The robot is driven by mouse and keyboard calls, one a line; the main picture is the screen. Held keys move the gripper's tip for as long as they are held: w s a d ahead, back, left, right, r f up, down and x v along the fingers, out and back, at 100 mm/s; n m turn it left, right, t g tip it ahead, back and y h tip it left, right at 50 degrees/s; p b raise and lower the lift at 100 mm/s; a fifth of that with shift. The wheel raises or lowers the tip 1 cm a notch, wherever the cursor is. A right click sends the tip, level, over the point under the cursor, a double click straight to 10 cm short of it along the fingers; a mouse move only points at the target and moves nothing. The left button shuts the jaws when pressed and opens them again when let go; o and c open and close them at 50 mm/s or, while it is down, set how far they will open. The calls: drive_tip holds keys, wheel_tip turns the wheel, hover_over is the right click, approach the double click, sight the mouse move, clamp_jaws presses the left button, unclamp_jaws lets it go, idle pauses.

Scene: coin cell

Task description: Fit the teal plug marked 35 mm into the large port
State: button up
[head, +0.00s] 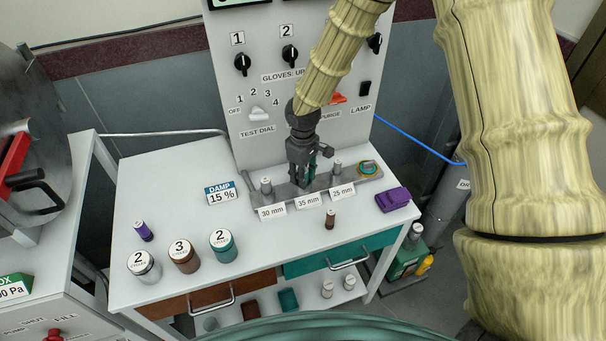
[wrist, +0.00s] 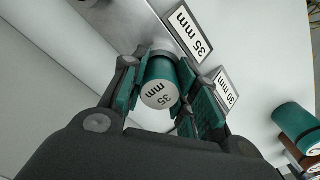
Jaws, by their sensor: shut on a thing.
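My gripper (head: 302,180) points down over the middle of the grey rack (head: 331,186), behind the 35 mm label (head: 308,200). It is shut on the teal plug (wrist: 160,82), whose pale top reads 35 mm in the wrist view. The fingers cover most of the plug in the head view. I cannot tell whether its lower end is still in the rack or just above it. No port is clearly marked as the large one.
Pale-topped plugs stand at the 30 mm (head: 266,186) and 25 mm (head: 337,167) places beside my gripper. The switch panel (head: 262,97) rises behind. A purple block (head: 393,199) and small brown bottle (head: 330,219) are nearby. Several jars stand left; the table's centre is mostly clear.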

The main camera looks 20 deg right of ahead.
drive_tip(key=shift+s+f, duration=0.15)
drive_tip(key=shift+f, duration=0.2)
drive_tip(key=shift+s+f, duration=0.15)
drive_tip(key=o, duration=1)
drive_tip(key=shift+f, duration=0.3)
drive_tip(key=shift+r, duration=0.1)
drive_tip(key=shift+r, duration=0.15)
drive_tip(key=shift+w+r, duration=0.3)
drive_tip(key=shift+r, duration=0.6)
wheel_tip(320, 180, up, 12)
drive_tip(key=b, duration=0.2)
drive_tip(key=shift+f+b, duration=0.2)
drive_tip(key=shift+b, duration=0.2)
